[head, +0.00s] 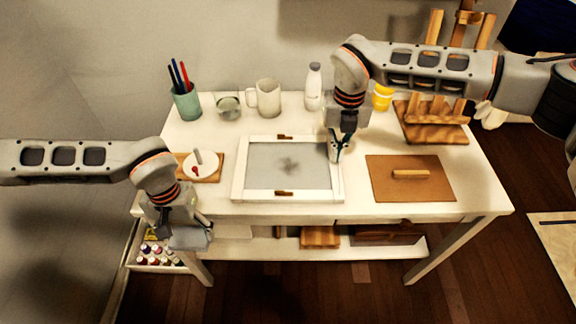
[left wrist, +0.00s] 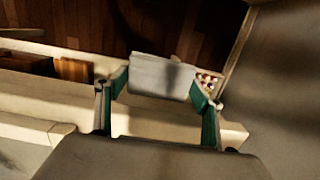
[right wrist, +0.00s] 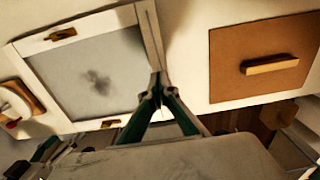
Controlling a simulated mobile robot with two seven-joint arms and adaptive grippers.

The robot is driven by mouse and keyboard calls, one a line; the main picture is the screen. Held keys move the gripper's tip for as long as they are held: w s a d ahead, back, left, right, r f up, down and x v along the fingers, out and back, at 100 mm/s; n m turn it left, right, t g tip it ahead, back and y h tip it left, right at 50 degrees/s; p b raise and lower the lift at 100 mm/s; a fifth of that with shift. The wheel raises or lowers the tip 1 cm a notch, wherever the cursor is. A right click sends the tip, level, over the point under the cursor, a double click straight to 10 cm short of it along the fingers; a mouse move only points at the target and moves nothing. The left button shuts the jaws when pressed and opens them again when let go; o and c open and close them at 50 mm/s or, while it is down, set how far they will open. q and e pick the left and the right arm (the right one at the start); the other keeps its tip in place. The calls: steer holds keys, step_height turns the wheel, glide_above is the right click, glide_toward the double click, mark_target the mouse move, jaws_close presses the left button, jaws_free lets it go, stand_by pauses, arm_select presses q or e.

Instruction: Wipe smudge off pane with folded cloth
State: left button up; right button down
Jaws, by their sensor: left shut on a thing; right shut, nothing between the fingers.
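The glass pane (head: 265,178) lies flat on the table in a white frame (head: 238,182), with a dark smudge (head: 289,165) near its middle. The smudge also shows in the right wrist view (right wrist: 98,82). My left gripper (head: 178,232) is shut on the folded grey-white cloth (left wrist: 158,78), in front of the table's front left edge. The cloth also shows in the head view (head: 192,240), partly covered by the gripper. My right gripper (right wrist: 158,84) is shut and empty, its tips over or touching the right frame bar; contact is unclear.
A brown board with a wooden handle (head: 410,188) lies right of the frame. A small board with a white round item (head: 200,165) lies left. A pen cup (head: 187,104), glass bowl (head: 228,107), mug (head: 267,98), white bottle (head: 313,88) and yellow cup (head: 382,98) stand behind.

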arm_select(q)
steer(key=shift+f, duration=0.15)
arm_select(e)
steer(key=shift+f, duration=0.55)
steer(key=shift+r, duration=0.1)
arm_select(q)
steer(key=shift+t, duration=0.3)
steer(key=shift+w+r+p, duration=0.2)
steer(key=shift+r+p, duration=0.45)
steer(key=shift+r, duration=0.35)
steer(key=shift+w+r+p, duration=0.2)
steer(key=shift+r+p, duration=0.4)
steer(key=shift+r, duration=0.45)
steer(key=shift+w+r+p, duration=0.2)
steer(key=shift+r+p, duration=0.45)
steer(key=shift+r, duration=0.35)
arm_select(e)
steer(key=shift+r, duration=2.85)
arm_select(q)
steer(key=shift+r, duration=0.2)
arm_select(e)
steer(key=shift+r, duration=0.15)
arm_select(q)
steer(key=shift+w, duration=0.1)
